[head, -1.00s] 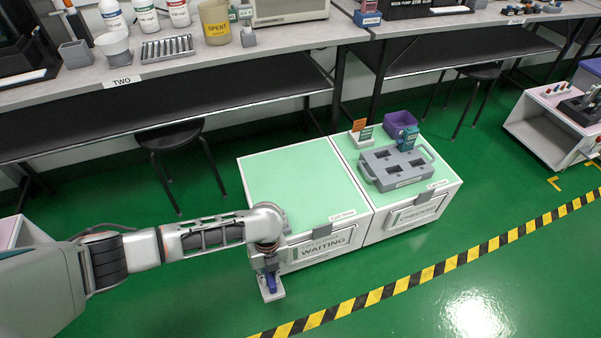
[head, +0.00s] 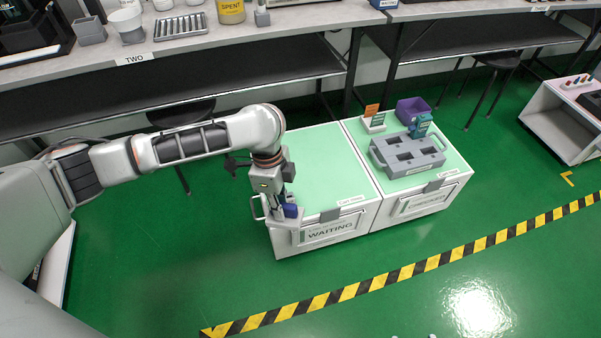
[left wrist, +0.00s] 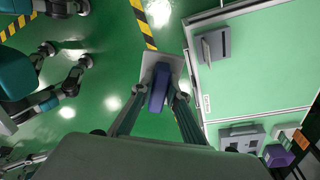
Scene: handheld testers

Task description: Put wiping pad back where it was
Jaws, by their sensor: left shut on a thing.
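The wiping pad is a pale grey plate (head: 285,222) with a blue-purple grip (head: 291,211). My left gripper (head: 284,203) is shut on this grip and holds the pad plate-down. In the head view the pad overlaps the front left corner of the WAITING cabinet (head: 325,165), which has a bare mint-green top. In the left wrist view the grip (left wrist: 158,88) sits between the fingers, and the plate (left wrist: 150,62) appears over green floor just beside the cabinet edge. Its height is hard to tell. My right gripper is not clearly visible.
The CHECKED cabinet (head: 455,172) adjoins on the right, carrying a grey slotted tray (head: 405,168), a teal tester (head: 420,124), a purple bin (head: 408,106) and a small card stand (head: 373,121). A workbench (head: 300,20) stands behind. Yellow-black tape (head: 390,270) crosses the clear floor in front.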

